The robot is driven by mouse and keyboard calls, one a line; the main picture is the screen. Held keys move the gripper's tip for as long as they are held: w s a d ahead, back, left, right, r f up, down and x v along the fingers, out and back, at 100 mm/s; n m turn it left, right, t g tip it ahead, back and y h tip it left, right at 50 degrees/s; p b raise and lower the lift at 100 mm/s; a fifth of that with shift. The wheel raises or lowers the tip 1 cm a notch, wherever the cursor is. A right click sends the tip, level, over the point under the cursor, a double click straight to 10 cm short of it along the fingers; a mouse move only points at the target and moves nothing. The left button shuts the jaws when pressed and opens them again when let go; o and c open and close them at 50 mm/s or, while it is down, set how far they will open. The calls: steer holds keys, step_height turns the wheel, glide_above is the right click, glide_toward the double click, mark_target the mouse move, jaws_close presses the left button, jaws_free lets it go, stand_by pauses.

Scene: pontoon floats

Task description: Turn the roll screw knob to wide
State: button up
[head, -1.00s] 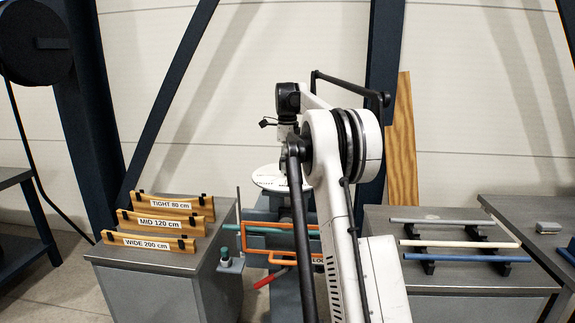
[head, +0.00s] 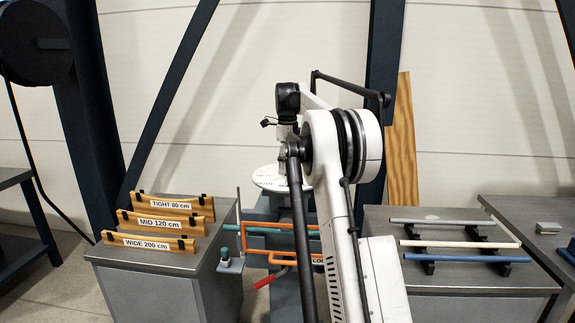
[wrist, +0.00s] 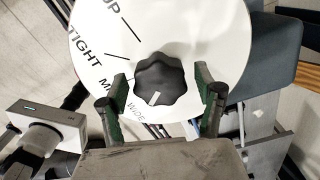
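The roll screw knob (wrist: 160,80) is black and lobed, at the middle of a white round dial (wrist: 215,45) in the wrist view. The dial reads UP, TIGHT, a partly covered M label, and WIDE (wrist: 137,113). The knob's white pointer mark points down and slightly left, near the WIDE label; its exact alignment is unclear. My gripper (wrist: 162,78) has its green-padded fingers on both sides of the knob, with visible gaps, so it is open. In the head view the dial (head: 268,178) shows partly, and my arm hides the knob and gripper.
An orange tubular frame (head: 265,252) and a red handle (head: 270,277) sit below the dial. Wooden gauges marked TIGHT, MID and WIDE (head: 148,242) stand on the left cabinet. Coloured rods (head: 455,243) lie on the right cabinet.

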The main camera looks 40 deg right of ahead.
mark_target(288, 161)
step_height(288, 161, up, 12)
stand_by(0.9)
stand_by(0.3)
